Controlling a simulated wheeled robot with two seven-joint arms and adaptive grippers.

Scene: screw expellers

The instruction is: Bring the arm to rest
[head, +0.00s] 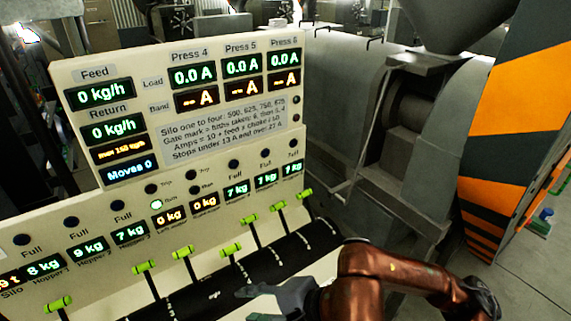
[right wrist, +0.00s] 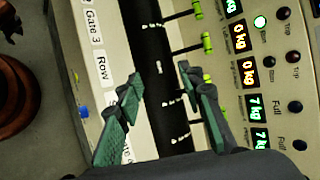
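My right arm (head: 375,275), copper-brown, reaches in from the lower right of the head view. Its gripper (head: 250,304) hangs over the lower front of the control panel, near the black lever strip (head: 285,252). In the right wrist view the two green-padded fingers of the gripper (right wrist: 159,74) stand apart with nothing between them. The black strip and a white label strip (right wrist: 100,55) marked "Gate 3" show beyond them. The green-tipped levers, such as this lever (head: 230,248), appear apart from the fingers. My left gripper is in neither view.
The cream control panel (head: 75,210) has lit displays and several levers close to my right gripper. A grey machine housing (head: 345,95) stands behind it. An orange and dark striped machine (head: 510,110) is at the right. Bare floor (head: 520,270) shows at lower right.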

